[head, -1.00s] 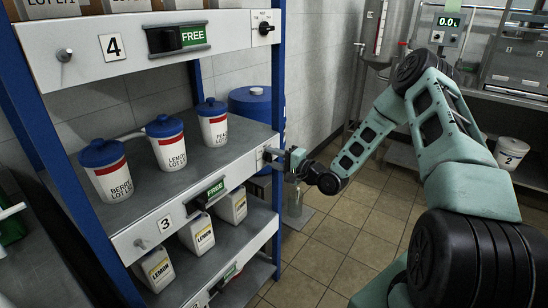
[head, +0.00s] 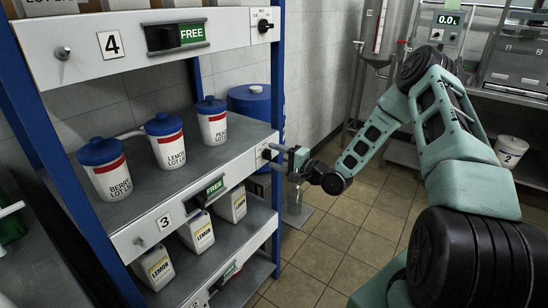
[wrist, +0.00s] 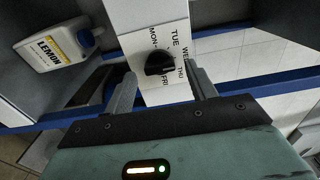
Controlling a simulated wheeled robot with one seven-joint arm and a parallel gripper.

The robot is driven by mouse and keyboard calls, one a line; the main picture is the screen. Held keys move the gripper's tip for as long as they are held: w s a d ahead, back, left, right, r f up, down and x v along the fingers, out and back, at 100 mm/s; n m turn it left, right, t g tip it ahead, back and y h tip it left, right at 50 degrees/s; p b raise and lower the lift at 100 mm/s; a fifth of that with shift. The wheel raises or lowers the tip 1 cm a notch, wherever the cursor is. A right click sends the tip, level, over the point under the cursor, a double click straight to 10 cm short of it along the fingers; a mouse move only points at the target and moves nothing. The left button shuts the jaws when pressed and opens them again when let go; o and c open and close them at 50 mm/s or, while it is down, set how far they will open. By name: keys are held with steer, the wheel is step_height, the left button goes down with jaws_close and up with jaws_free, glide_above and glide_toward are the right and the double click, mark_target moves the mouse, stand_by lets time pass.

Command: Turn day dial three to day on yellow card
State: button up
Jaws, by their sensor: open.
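Day dial three (head: 267,155) is a black knob at the right end of the shelf edge marked 3. In the wrist view the dial (wrist: 158,62) sits on a white plate printed MON, TUE, WED, THU and FRI. A pale mark on the knob seems to face the THU and FRI side, but is too small to read surely. My gripper (head: 286,160) is open just right of the dial. In the wrist view the gripper's fingers (wrist: 160,78) stand either side of the knob, apart from it. I see no yellow card.
The number 3 plate (head: 164,222) and a green FREE sign (head: 215,188) share that shelf edge. Lidded tubs (head: 165,142) stand on this shelf, and lemon bottles (head: 197,232) on the one below. A blue upright (head: 278,80) is close to my gripper. Floor (head: 335,235) at right is clear.

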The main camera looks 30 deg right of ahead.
steer(key=b+v, duration=0.1)
steer(key=v, duration=1.5)
steer(key=shift+r, duration=0.1)
